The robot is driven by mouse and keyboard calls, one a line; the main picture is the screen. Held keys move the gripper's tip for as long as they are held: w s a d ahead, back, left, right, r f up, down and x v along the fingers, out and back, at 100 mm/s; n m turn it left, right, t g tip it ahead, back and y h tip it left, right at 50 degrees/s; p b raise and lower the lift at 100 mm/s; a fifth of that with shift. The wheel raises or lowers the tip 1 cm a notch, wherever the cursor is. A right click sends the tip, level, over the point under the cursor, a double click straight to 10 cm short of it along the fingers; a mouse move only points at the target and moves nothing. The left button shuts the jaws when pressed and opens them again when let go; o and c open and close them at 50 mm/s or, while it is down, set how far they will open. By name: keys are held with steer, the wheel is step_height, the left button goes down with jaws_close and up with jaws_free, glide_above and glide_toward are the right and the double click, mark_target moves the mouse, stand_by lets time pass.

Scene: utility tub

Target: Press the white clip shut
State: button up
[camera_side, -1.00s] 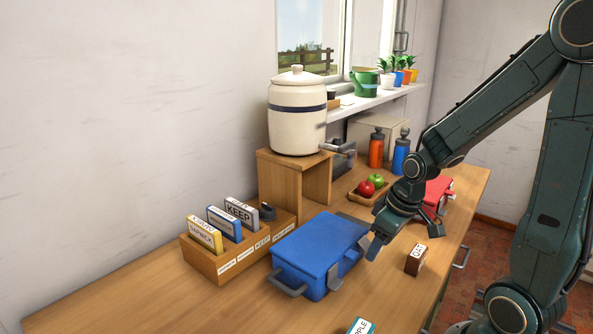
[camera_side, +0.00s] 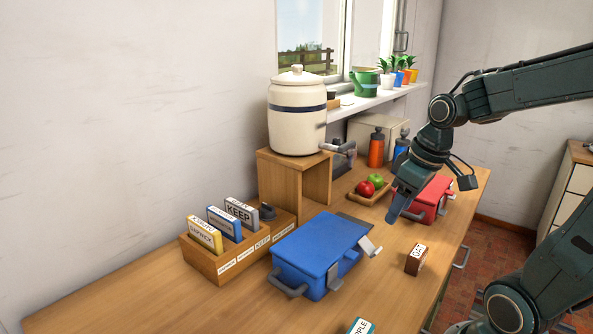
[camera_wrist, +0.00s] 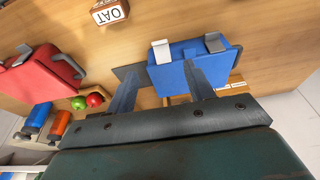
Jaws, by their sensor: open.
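The blue box (camera_side: 318,252) lies on the wooden table with its lid down. The white clip (camera_side: 368,247) stands out from the box's right side, tilted away from it; it also shows in the wrist view (camera_wrist: 161,51). A second, grey clip (camera_side: 334,278) is on the same side, nearer the box's handle; the wrist view shows it too (camera_wrist: 214,43). My gripper (camera_side: 429,201) is open and empty, above the table behind and right of the white clip, apart from it. In the wrist view its spread fingers (camera_wrist: 160,88) point toward the box.
A brown OAT block (camera_side: 415,260) stands right of the box. A red box (camera_side: 429,199) is behind my gripper. The table front is mostly clear.

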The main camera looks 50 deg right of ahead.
steer(key=shift+v, duration=1)
steer(key=shift+w, duration=0.1)
steer(key=g, duration=0.3)
glide_above(377, 249)
steer(key=shift+a, duration=0.1)
steer(key=shift+f, duration=0.1)
steer(key=shift+f, duration=6.75)
steer(key=shift+c, duration=0.2)
steer(key=c, duration=0.9)
